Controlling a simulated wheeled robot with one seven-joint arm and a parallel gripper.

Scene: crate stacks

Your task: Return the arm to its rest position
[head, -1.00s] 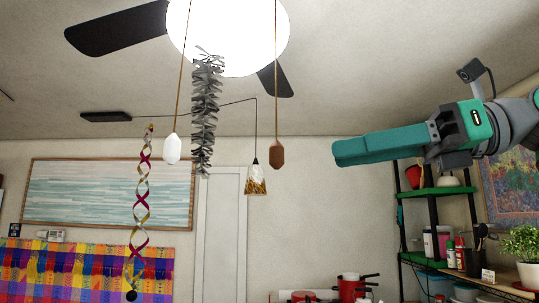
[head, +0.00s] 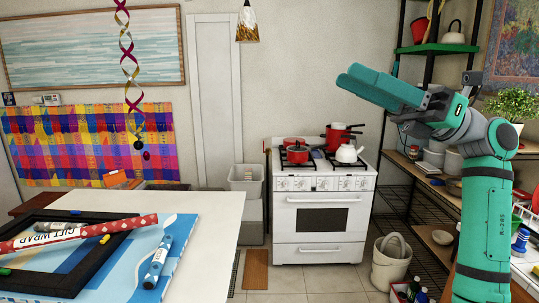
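My gripper (head: 348,77) is at the right of the head view, raised on my arm (head: 487,210). Its teal fingers point left and lie close against each other. It looks shut, with nothing visible between the fingers. In the picture it sits in front of the wall and the shelf rack, above and to the right of the stove, touching nothing that I can see.
A white table (head: 212,230) at lower left holds a black frame (head: 55,283) and a gift-wrap roll (head: 75,235). A white stove (head: 322,220) with red pots stands at the back. A shelf rack (head: 432,48) and bin (head: 391,262) are at right.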

